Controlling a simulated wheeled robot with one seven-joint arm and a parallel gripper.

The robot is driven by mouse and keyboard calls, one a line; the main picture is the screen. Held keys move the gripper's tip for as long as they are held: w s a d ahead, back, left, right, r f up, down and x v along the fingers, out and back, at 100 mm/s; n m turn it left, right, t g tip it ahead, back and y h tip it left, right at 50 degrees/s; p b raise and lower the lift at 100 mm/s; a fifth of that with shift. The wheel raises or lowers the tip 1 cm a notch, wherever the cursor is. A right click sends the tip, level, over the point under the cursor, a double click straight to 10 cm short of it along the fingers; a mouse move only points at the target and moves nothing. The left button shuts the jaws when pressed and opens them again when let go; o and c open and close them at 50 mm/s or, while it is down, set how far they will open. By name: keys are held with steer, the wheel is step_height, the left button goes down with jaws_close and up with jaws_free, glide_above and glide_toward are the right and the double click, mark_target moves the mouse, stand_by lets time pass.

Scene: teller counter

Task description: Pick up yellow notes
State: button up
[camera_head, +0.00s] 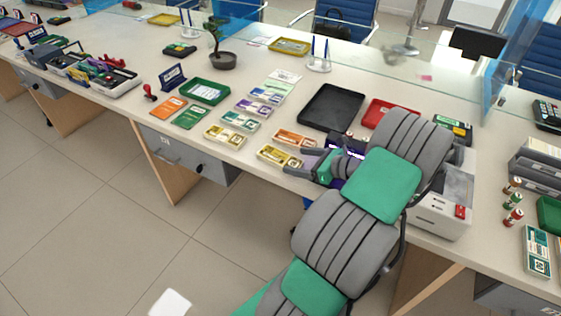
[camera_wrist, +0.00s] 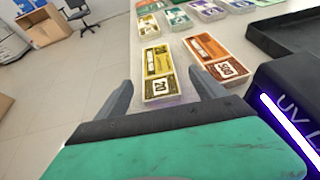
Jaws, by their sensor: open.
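A stack of yellow notes marked 20 (camera_head: 272,154) lies flat near the counter's front edge. It also shows in the wrist view (camera_wrist: 159,66), upper middle. A second yellow stack (camera_head: 225,136) lies farther left; it is above the first in the wrist view (camera_wrist: 148,27). My gripper (camera_head: 289,161) is open and empty. In the wrist view, my fingertips (camera_wrist: 160,80) appear to either side of the near end of the 20 stack. I cannot tell how high they are above the counter.
An orange note stack marked 500 (camera_wrist: 217,57) lies close to the right finger. A black UV device (camera_wrist: 282,112) with a violet light is at right. Other note stacks (camera_head: 239,120) lie behind. A black tray (camera_head: 331,106) and a red tray (camera_head: 378,113) stand beyond.

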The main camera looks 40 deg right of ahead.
mark_target(281, 158)
steer(key=x, duration=0.6)
steer(key=shift+w+a+r, duration=0.1)
steer(key=shift+a, duration=0.1)
steer(key=c, duration=1.5)
